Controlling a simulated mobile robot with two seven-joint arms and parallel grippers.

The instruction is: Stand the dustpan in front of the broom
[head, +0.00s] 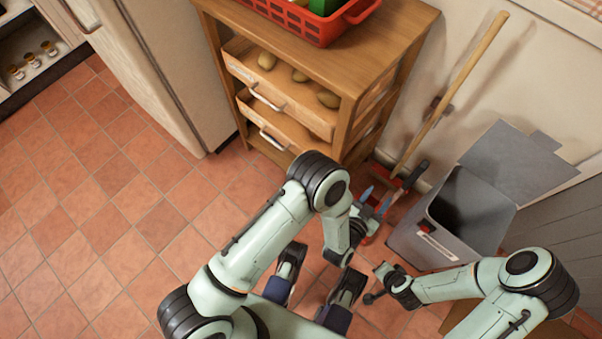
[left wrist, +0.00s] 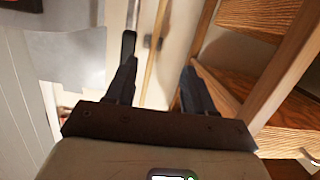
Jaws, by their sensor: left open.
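The broom (head: 455,90) leans on the wall, its long wooden handle rising from near the floor between shelf unit and bin; the handle also shows in the left wrist view (left wrist: 156,45). The dustpan's black handle (head: 415,173) stands tilted beside the broom's lower end, with red parts low down, partly hidden by my left arm. A black handle also shows in the left wrist view (left wrist: 128,45). My left gripper (head: 375,205) is open, close in front of the dustpan, with nothing visibly held between its fingers (left wrist: 157,90). My right gripper (head: 378,284) appears open and empty, below the bin.
A grey bin (head: 425,245) with its lid up stands just right of the dustpan. A wooden shelf unit (head: 345,125) with drawers of potatoes and a red crate (head: 300,22) on top stands left of the broom. The fridge (head: 165,75) is farther left. Tiled floor (head: 100,230) is clear there.

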